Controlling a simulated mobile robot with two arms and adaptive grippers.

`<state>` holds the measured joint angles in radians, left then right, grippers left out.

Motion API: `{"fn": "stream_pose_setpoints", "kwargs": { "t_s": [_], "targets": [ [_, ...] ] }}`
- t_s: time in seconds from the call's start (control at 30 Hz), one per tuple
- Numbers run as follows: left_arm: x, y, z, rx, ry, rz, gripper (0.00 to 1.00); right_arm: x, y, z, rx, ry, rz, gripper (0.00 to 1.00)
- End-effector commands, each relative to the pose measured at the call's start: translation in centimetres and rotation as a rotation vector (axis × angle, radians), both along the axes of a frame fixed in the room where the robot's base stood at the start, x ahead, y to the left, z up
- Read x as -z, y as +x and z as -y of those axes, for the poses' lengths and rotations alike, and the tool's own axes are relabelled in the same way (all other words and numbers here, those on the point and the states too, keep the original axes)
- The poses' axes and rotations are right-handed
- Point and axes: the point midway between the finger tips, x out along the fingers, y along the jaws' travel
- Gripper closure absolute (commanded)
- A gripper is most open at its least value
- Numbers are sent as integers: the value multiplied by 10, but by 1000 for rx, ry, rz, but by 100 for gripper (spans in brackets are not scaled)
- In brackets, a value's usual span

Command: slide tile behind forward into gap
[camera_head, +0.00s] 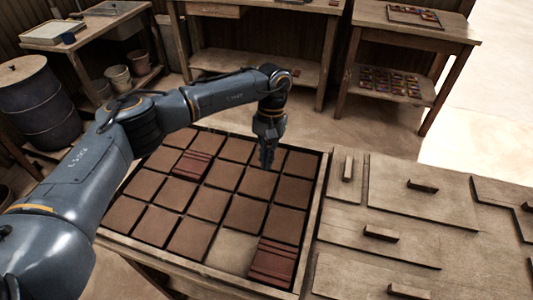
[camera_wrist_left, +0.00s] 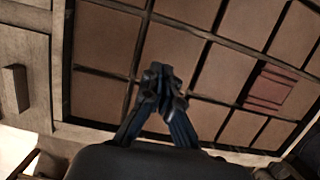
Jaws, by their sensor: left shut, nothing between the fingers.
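A shallow wooden frame (camera_head: 312,205) holds rows of plain brown tiles and two dark red ridged tiles. The gap (camera_head: 231,250) is a bare pale square in the front row, left of the front red tile (camera_head: 272,261). The brown tile (camera_head: 244,215) directly behind the gap lies flat. My left gripper (camera_head: 267,163) points down over the back right part of the tiles, farther back than that tile. Its fingers are shut and empty, and also show in the left wrist view (camera_wrist_left: 163,82). I cannot tell whether the fingertips touch a tile. My right gripper is out of view.
Another red ridged tile (camera_head: 193,164) sits at the back left; one also shows in the left wrist view (camera_wrist_left: 270,88). A wooden board with raised panels and handles (camera_head: 410,205) adjoins the frame on the right. A barrel (camera_head: 38,103) and benches stand behind.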

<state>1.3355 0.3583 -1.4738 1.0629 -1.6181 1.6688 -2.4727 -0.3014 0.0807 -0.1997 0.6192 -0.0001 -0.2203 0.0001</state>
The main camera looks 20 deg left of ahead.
Motion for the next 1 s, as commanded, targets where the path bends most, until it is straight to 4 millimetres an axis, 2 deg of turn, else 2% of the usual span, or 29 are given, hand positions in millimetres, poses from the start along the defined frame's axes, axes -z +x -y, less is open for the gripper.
{"fn": "stream_pose_setpoints", "kwargs": {
  "t_s": [0.03,0.27,0.4,0.6,1.0],
  "targets": [
    [9,-4,-1,0,1,-4,100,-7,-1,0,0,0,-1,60],
    [57,-17,-1,0,0,-5,100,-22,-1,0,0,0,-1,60],
    [53,-36,-2,2,1,-3,100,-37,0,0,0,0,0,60],
    [56,-52,-2,1,0,-1,100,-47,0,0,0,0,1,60],
    [57,-54,-2,0,0,0,100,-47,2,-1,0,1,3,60]
  ]
}}
